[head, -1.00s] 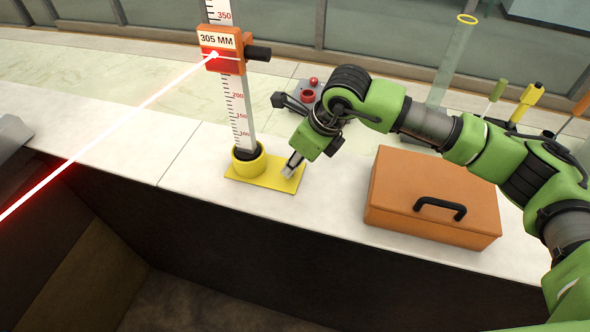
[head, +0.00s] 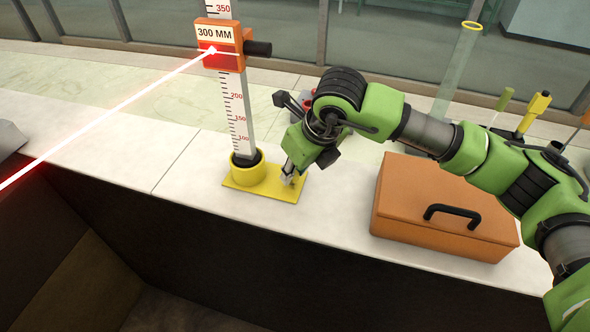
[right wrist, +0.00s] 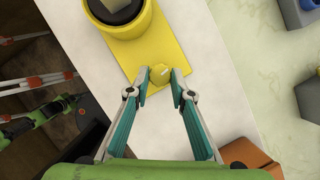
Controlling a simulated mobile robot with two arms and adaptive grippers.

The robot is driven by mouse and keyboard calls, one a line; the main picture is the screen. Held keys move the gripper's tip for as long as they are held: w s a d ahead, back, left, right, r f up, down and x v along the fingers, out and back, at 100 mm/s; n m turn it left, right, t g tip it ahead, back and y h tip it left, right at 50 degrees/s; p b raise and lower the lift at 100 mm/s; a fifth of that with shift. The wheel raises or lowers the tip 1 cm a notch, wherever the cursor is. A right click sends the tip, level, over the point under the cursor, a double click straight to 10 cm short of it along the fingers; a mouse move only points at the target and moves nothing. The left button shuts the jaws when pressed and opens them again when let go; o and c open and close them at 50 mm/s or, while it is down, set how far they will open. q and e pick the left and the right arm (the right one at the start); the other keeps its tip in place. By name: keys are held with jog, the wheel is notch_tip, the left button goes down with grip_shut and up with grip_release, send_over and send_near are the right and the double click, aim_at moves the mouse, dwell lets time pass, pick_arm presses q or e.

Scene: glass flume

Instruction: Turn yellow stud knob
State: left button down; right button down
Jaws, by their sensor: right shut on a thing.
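The yellow stud knob (right wrist: 160,75) sits on the yellow base plate (right wrist: 123,58), beside the round yellow socket (head: 247,172) that holds the upright ruler (head: 236,110). A small white mark shows on the knob. My right gripper (head: 289,181) reaches down to the plate's right end. In the right wrist view its two fingertips (right wrist: 160,86) are on either side of the knob, shut on it. In the head view the gripper hides the knob. An orange slider (head: 219,46) on the ruler reads 300 MM, and a red beam meets it.
An orange case (head: 440,215) with a black handle stands right of the plate on the pale ledge (head: 330,215). The ledge drops off at its front edge. Coloured-handled tools (head: 535,110) stand farther back right. A red item (head: 309,97) sits partly hidden behind my arm.

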jog(key=c, duration=1.8)
grip_release()
jog(key=v, duration=1.2)
